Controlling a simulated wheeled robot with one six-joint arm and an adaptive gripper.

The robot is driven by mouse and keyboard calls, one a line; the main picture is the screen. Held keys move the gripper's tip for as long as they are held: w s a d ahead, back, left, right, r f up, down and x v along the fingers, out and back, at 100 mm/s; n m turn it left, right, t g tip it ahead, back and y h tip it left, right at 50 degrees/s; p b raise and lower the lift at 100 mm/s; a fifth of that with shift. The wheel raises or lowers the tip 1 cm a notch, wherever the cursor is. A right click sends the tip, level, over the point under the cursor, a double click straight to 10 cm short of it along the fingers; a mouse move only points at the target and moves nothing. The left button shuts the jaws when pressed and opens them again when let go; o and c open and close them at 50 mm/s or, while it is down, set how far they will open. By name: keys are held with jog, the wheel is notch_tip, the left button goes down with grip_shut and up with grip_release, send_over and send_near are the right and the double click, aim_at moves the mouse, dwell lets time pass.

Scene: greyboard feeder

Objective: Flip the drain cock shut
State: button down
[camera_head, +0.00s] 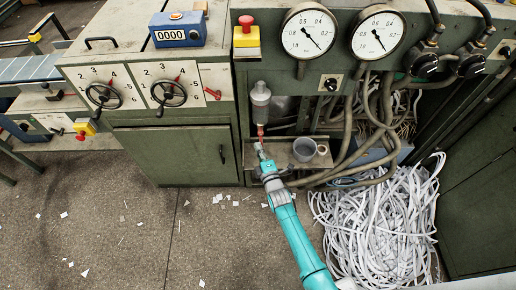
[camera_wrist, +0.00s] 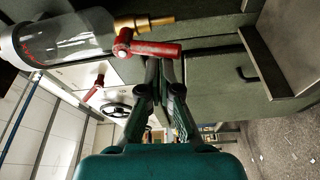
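The drain cock has a red lever (camera_wrist: 150,48) on a brass fitting (camera_wrist: 145,22), at the end of a clear bowl (camera_wrist: 65,38). The fingers are close together, and any gap is unclear. My gripper also shows just under the cock (camera_head: 259,149).
A small shelf (camera_head: 284,164) with a grey cup (camera_head: 305,149) is right of my gripper. Hoses (camera_head: 375,115) hang behind it. A paper-strip heap (camera_head: 385,225) lies at right. A second red lever (camera_head: 213,93) is on the left panel. The floor at left is largely open.

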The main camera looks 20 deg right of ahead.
jog(key=shift+d, duration=0.1)
jog(key=shift+s+d+r+n+g+h, duration=0.25)
jog(key=shift+d+r+n+g+h, duration=0.4)
jog(key=shift+n, duration=1.7)
jog(key=shift+s+d+r+n+g+h, duration=0.3)
jog(key=shift+d+n+g, duration=0.45)
jog(key=shift+n, duration=1.65)
jog(key=shift+s+d+r+n+g+h, duration=0.15)
jog(key=shift+d+r+n+g+h, duration=0.45)
jog(key=shift+n, duration=1.75)
jog(key=shift+d+f, duration=0.1)
jog(key=shift+f, duration=0.1)
jog(key=s+a, duration=0.3)
jog(key=s, duration=0.8)
jog(key=shift+a, duration=0.35)
jog(key=shift+s+f, duration=0.1)
jog(key=shift+f, duration=0.05)
